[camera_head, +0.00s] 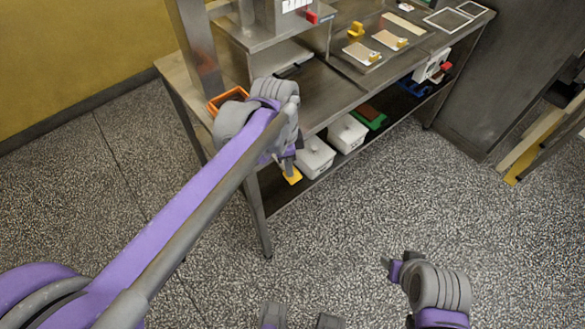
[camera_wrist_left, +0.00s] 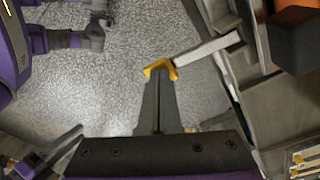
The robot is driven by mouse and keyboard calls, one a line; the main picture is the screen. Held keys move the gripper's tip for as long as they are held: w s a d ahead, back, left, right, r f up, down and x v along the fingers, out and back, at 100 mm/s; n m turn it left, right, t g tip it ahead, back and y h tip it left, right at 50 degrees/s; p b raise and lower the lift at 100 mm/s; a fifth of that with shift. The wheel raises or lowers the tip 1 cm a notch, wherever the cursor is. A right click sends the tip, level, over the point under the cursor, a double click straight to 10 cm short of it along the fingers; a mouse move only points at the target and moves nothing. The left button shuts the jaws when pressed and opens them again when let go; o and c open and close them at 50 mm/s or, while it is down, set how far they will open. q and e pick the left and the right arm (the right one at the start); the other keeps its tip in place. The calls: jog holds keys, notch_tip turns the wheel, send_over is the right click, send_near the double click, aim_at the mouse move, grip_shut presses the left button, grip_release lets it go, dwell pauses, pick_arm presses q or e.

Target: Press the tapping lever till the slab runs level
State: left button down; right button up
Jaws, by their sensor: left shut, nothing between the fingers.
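A lever with a yellow end (camera_head: 292,175) sticks out from the front of the steel bench, low beside the bench's left part. In the left wrist view its yellow end (camera_wrist_left: 160,68) sits at the end of a grey bar (camera_wrist_left: 207,47). My left gripper (camera_head: 288,158) is shut and empty, its fingertips just above the yellow end in the head view. In the left wrist view the fingertips (camera_wrist_left: 159,82) meet the yellow end in the picture; I cannot tell whether they touch. My right gripper (camera_head: 388,264) hangs over the floor, away from the bench. I cannot make out a slab for certain.
The steel bench (camera_head: 325,95) holds a machine (camera_head: 262,35) and pale boards (camera_head: 362,53) with coloured pieces. White lidded boxes (camera_head: 315,157) stand on its lower shelf. An orange tray (camera_head: 228,98) is partly behind my left arm. Speckled floor (camera_head: 330,230) in front is clear.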

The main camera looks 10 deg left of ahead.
pick_arm(q)
jog(key=a, duration=0.2)
jog(key=s+a+r+p, duration=0.1)
pick_arm(e)
jog(key=shift+w+r, duration=0.15)
jog(key=shift+r, duration=0.45)
pick_arm(q)
notch_tip(320, 180, up, 11)
jog(key=p, duration=0.1)
jog(key=shift+s+a, duration=0.25)
jog(key=shift+a, duration=0.2)
pick_arm(e)
jog(key=shift+w+r, duration=0.1)
jog(key=shift+r, duration=0.5)
pick_arm(q)
jog(key=shift+f, duration=0.15)
pick_arm(e)
jog(key=shift+r, duration=0.1)
